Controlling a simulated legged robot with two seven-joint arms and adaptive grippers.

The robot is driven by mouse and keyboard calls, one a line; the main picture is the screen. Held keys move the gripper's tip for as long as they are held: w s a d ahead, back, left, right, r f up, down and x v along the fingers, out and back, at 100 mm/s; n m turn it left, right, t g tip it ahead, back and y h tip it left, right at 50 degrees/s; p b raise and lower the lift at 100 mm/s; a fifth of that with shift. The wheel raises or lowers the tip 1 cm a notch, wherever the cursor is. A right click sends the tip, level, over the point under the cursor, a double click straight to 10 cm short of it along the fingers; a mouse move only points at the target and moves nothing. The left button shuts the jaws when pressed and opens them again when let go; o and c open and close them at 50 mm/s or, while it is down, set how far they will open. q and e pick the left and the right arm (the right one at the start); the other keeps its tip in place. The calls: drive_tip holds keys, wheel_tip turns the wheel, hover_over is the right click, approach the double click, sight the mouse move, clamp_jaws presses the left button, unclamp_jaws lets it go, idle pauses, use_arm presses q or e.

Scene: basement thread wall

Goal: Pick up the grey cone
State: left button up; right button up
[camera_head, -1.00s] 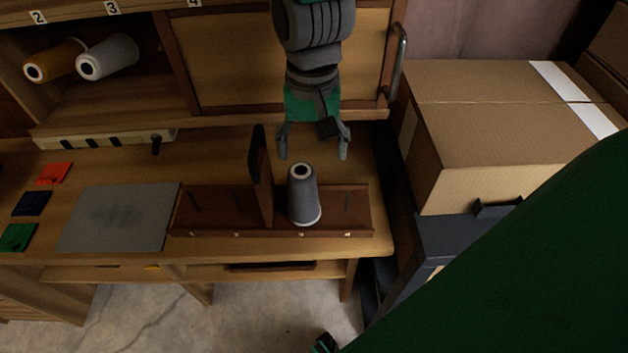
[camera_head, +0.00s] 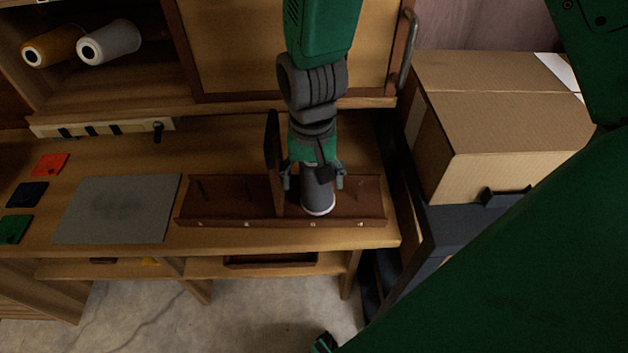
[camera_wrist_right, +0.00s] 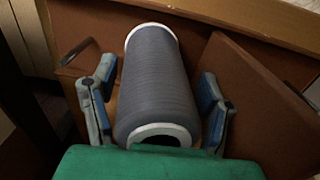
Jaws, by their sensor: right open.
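The grey cone (camera_head: 318,200) stands upright on the brown wooden rack (camera_head: 232,217), just right of its upright divider. In the head view its upper part is hidden by my right gripper (camera_head: 314,180). My right gripper is open, with one finger on each side of the cone. In the right wrist view the grey cone (camera_wrist_right: 157,80) lies between the two blue-padded fingers of the right gripper (camera_wrist_right: 157,105). A small gap shows on each side near the fingertips.
The divider (camera_head: 273,160) stands close beside the right gripper. A grey mat (camera_head: 115,210) and coloured patches lie left. A cardboard box (camera_head: 490,110) sits at right.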

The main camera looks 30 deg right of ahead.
drive_tip(key=shift+a+r, duration=0.1)
drive_tip(key=shift+a, duration=0.35)
drive_tip(key=c, duration=0.3)
drive_tip(key=shift+a, duration=0.25)
drive_tip(key=c, duration=1)
drive_tip(key=shift+d, duration=0.25)
drive_tip(key=shift+c, duration=0.8)
drive_tip(key=shift+d, duration=0.8)
drive_tip(key=shift+r, duration=0.2)
use_arm(q)
drive_tip(key=r+p, duration=0.1)
drive_tip(key=p, duration=0.1)
drive_tip(key=r+p, duration=0.1)
drive_tip(key=r, duration=0.1)
drive_tip(key=shift+a+r+p, duration=0.3)
drive_tip(key=shift+a+p, duration=0.1)
use_arm(e)
wheel_tip(320, 180, up, 18)
drive_tip(key=a, duration=0.1)
drive_tip(key=shift+a+f, duration=0.15)
drive_tip(key=shift+f, duration=0.05)
